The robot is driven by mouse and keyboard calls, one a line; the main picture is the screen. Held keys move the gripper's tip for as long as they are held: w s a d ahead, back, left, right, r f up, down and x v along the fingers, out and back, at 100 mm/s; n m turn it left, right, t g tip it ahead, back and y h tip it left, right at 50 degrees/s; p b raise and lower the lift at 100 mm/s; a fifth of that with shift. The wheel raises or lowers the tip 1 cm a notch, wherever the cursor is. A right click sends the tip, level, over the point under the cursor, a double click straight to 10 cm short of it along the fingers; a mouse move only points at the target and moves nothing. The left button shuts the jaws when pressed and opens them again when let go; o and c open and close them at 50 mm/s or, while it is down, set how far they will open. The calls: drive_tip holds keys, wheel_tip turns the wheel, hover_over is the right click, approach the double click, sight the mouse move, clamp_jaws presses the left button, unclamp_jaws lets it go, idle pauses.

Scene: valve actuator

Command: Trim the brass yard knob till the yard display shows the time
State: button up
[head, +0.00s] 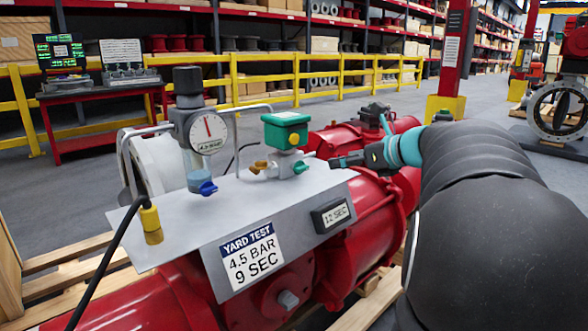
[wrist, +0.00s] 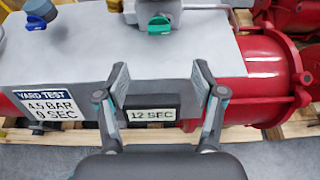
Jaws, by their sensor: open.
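The brass knob (head: 259,166) sticks out at the left of a small green-topped unit (head: 286,131) on the grey panel. In the wrist view only a sliver of brass shows at the top edge. The display (head: 332,215) on the panel's front reads 12 SEC; it also shows between my fingers in the wrist view (wrist: 152,115). The yard test label (head: 252,262) reads 4.5 BAR, 9 SEC. My gripper (head: 336,162) is open and empty, right of the green-topped unit, with its fingers (wrist: 160,78) above the panel's front edge in the wrist view.
A teal knob (head: 300,167) sits right of the brass one, between it and my gripper. Red actuator bodies lie underneath.

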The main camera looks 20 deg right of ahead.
sight(303, 169)
drive_tip(key=b+x, duration=0.1)
drive_tip(key=x, duration=1.2)
drive_tip(key=shift+a+f, duration=0.1)
drive_tip(key=shift+a, duration=0.05)
drive_tip(key=c, duration=1.1)
drive_tip(key=shift+c, duration=0.2)
drive_tip(key=shift+f+n+b, duration=0.1)
drive_tip(key=shift+n+b, duration=0.2)
drive_tip(key=shift+b, duration=0.2)
drive_tip(key=n+h+b, duration=0.2)
drive_tip(key=b, duration=0.1)
drive_tip(key=shift+s+a+f+t, duration=0.1)
drive_tip(key=shift+a+f+t, duration=0.05)
drive_tip(key=shift+a+t, duration=0.25)
drive_tip(key=shift+n+t+h+b, duration=0.3)
drive_tip(key=shift+n+h+b, duration=0.1)
drive_tip(key=shift+n, duration=0.7)
drive_tip(key=shift+s+a+n+t+h, duration=0.15)
drive_tip(key=shift+n+t+h, duration=0.4)
drive_tip(key=shift+n, duration=0.55)
